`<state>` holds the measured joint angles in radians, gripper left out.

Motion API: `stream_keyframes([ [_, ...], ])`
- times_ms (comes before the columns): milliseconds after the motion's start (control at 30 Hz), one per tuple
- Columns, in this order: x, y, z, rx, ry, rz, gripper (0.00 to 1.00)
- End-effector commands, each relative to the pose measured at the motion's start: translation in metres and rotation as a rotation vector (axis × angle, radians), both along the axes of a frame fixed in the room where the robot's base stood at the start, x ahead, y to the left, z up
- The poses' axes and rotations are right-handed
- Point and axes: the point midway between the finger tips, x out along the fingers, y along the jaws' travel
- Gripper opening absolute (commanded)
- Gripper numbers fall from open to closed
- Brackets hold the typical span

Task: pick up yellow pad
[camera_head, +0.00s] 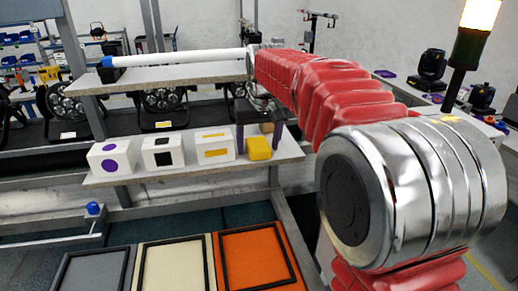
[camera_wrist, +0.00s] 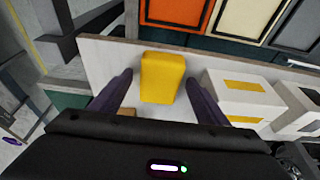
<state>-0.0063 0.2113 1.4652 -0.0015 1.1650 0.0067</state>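The yellow pad (camera_head: 258,148) sits on the white lower shelf (camera_head: 200,168), at the right end of a row of white boxes. In the wrist view the yellow pad (camera_wrist: 161,76) lies on the shelf between the two dark fingers of my gripper (camera_wrist: 160,90). The fingers are apart, with a gap on each side of the pad. My gripper also shows in the head view (camera_head: 258,128), with its fingers pointing down at the pad. My red and silver arm covers the right of the head view.
White boxes stand left of the pad, with yellow bars (camera_head: 214,146), a black square (camera_head: 163,150) and a purple circle (camera_head: 110,157). A small brown block (camera_wrist: 127,112) lies beside the pad. An upper shelf (camera_head: 160,76) is above. Grey, cream and orange framed panels (camera_head: 265,260) lie in front.

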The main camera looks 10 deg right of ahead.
Motion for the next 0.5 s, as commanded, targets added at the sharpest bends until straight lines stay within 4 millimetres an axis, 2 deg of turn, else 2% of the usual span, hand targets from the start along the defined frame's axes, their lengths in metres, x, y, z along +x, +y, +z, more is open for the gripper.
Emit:
stream_keyframes([
  [67,-0.0001,0.0001,0.0002,0.0,0.0,0.0,0.63],
  [500,-0.0001,0.0004,0.0002,0.0,0.0,0.001,0.32],
])
